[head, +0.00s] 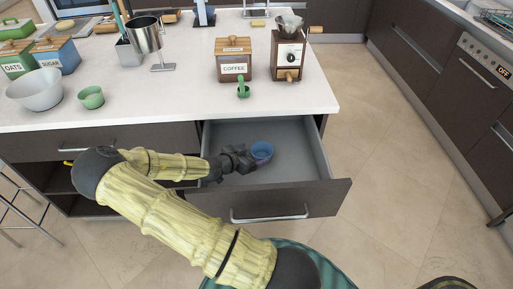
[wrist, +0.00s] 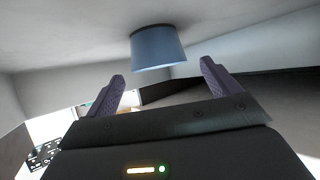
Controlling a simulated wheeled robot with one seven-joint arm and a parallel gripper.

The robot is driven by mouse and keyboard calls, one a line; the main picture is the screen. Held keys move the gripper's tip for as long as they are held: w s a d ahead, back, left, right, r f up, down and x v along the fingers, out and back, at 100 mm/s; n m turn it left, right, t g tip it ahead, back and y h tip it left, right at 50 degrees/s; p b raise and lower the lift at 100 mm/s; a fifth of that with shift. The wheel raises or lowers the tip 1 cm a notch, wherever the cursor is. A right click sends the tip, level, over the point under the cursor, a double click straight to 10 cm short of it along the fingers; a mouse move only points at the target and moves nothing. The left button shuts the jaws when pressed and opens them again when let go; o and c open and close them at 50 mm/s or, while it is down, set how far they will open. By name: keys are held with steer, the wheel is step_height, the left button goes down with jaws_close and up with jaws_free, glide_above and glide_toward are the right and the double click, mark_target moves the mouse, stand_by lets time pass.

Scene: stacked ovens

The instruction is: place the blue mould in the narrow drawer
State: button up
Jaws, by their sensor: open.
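The blue mould (head: 262,150) is a small round cup inside the open drawer (head: 290,135), near the middle of its grey interior. It appears upright on the drawer floor. My gripper (head: 243,160) is low inside the drawer, just left of the mould. In the wrist view its two purple fingers (wrist: 163,80) are spread apart, with the mould just beyond the tips and a visible gap. Nothing is between the fingers.
The drawer front (head: 270,203) stands out from the white counter (head: 180,100). A coffee box (head: 233,62), a grinder (head: 288,58), a small green cup (head: 91,97) and a white bowl (head: 35,90) stand on the counter. Open floor (head: 385,150) lies to the right.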

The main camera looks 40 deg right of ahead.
steer(key=shift+s+a+r, duration=0.3)
steer(key=shift+r, duration=0.05)
steer(key=shift+a, duration=0.15)
steer(key=shift+a, duration=0.15)
stand_by(0.7)
stand_by(0.8)
